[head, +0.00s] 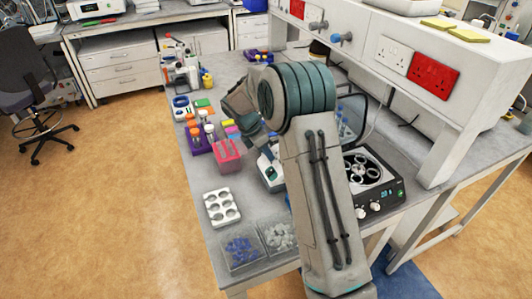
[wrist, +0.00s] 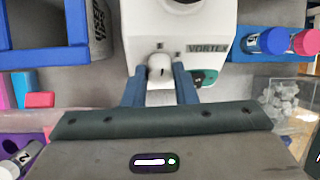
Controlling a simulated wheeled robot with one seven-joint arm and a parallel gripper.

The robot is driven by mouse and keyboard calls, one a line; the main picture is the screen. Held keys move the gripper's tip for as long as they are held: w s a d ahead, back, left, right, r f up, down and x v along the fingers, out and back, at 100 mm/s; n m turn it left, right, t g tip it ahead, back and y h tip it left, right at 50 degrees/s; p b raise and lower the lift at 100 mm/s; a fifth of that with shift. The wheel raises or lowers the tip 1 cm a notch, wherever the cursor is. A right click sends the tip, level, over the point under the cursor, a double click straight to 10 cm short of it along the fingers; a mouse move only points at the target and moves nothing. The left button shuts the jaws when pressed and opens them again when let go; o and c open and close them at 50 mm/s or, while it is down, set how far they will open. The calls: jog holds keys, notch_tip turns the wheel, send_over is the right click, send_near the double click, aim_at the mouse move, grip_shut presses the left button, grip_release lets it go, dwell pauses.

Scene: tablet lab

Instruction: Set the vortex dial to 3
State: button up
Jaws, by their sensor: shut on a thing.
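The white vortex mixer (wrist: 205,22), labelled VORTEX, stands at the top middle of the wrist view. Its small light dial (wrist: 160,65) is on the front face, with a dark pointer line on it. The numbers around it are too small to read, so I cannot tell the setting. My gripper (wrist: 160,76) has its two blue fingers on either side of the dial and is shut on it. In the head view the vortex mixer (head: 272,179) is partly hidden behind my arm, and the dial cannot be made out.
A pink box (head: 228,156) and a purple tube rack (head: 199,141) stand left of the mixer. A centrifuge (head: 372,203) is to the right. A white tray (head: 222,207) and two clear boxes lie nearer. Capped tubes (wrist: 272,40) are close beside the mixer.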

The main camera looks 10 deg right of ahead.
jog(key=m+b, duration=0.2)
jog(key=m+t+b, duration=0.1)
jog(key=b, duration=0.1)
jog(key=m+b, duration=0.2)
jog(key=shift+s+f+m+t+b, duration=0.15)
jog(key=shift+f+m+t+b, duration=0.15)
jog(key=m+t+b, duration=0.1)
jog(key=m+b, duration=0.4)
jog(key=b, duration=0.1)
jog(key=shift+s+f, duration=0.1)
jog(key=m+b, duration=0.3)
jog(key=b, duration=0.1)
jog(key=m+t+h+b, duration=0.1)
jog(key=m+b, duration=0.2)
jog(key=b, duration=0.1)
jog(key=shift+s+a+t, duration=0.1)
jog(key=shift+a+t, duration=0.05)
jog(key=shift+t, duration=0.15)
jog(key=m+b, duration=0.3)
jog(key=shift+h+b, duration=0.3)
jog(key=shift+h, duration=0.1)
jog(key=shift+m+b, duration=0.9)
jog(key=shift+m, duration=0.2)
jog(key=shift+r+h, duration=0.2)
jog(key=shift+h, duration=0.1)
jog(key=o, duration=1)
jog(key=shift+a, duration=0.1)
